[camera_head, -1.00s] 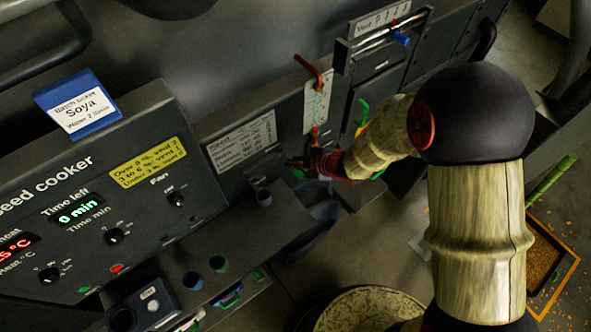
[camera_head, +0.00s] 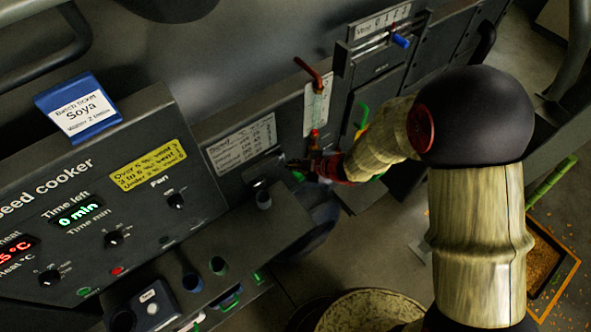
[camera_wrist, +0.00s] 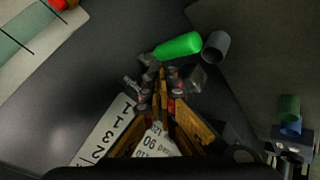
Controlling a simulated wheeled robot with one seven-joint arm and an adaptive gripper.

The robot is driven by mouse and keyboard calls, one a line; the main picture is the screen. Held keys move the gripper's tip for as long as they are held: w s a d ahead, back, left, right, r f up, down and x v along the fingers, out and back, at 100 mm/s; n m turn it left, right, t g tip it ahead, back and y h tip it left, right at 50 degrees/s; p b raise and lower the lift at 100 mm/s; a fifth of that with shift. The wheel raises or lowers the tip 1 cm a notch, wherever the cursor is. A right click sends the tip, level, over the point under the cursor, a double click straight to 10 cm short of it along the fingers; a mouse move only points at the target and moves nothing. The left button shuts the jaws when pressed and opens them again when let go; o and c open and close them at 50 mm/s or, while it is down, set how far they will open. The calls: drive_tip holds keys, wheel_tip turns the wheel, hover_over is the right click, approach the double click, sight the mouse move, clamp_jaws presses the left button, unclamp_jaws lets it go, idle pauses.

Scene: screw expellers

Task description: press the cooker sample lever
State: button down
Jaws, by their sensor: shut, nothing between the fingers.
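A short bright green lever handle (camera_wrist: 178,46) with a dark base shows in the wrist view. It fits the cooker's sample lever, though no label on it is readable. In the head view only a small green bit of it (camera_head: 298,175) shows beside my gripper (camera_head: 290,163). In the wrist view my gripper (camera_wrist: 160,74) has its fingertips together and empty, close to the base of the green handle. I cannot tell whether they touch it.
A red lever (camera_head: 309,70) is above a gauge strip (camera_head: 317,108). A blue vent knob (camera_head: 400,40) is at upper right. The control panel (camera_head: 90,190) fills the left.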

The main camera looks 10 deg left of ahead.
sight(295, 173)
drive_tip(key=shift+f, duration=0.1)
drive_tip(key=shift+f+b, duration=0.3)
drive_tip(key=shift+f, duration=0.05)
drive_tip(key=shift+f+b, duration=1.15)
drive_tip(key=shift+f, duration=0.4)
idle(1.9)
idle(0.5)
drive_tip(key=shift+r+p, duration=1.8)
drive_tip(key=shift+r, duration=0.2)
drive_tip(key=shift+r, duration=0.1)
wheel_tip(295, 173, up, 5)
drive_tip(key=p, duration=0.4)
